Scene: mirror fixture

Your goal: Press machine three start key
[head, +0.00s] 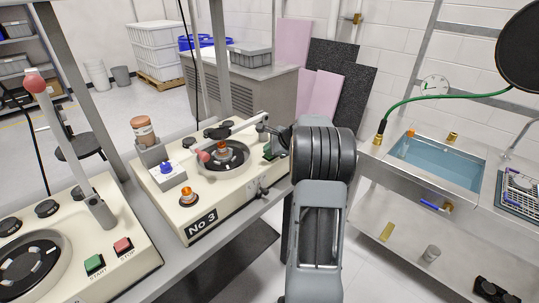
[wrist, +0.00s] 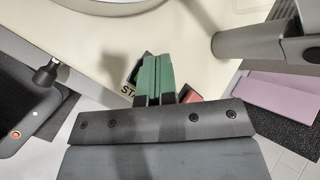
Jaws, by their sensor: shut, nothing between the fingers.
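Machine three (head: 215,200), a cream panel marked "No 3", stands at centre left in the head view. My gripper (wrist: 156,60) is shut and empty, its two green-looking fingers together over the panel in the wrist view. Part of the start label (wrist: 128,91) shows left of the fingers. The start key itself is mostly or wholly hidden behind them. I cannot tell whether the fingertips touch it. The red stop key (wrist: 191,97) shows partly to the right of the fingers. In the head view my arm covers the panel's right end, where a small green patch shows.
Another machine (head: 70,245) with green and red keys is at the front left. A sink (head: 440,165) stands on the right.

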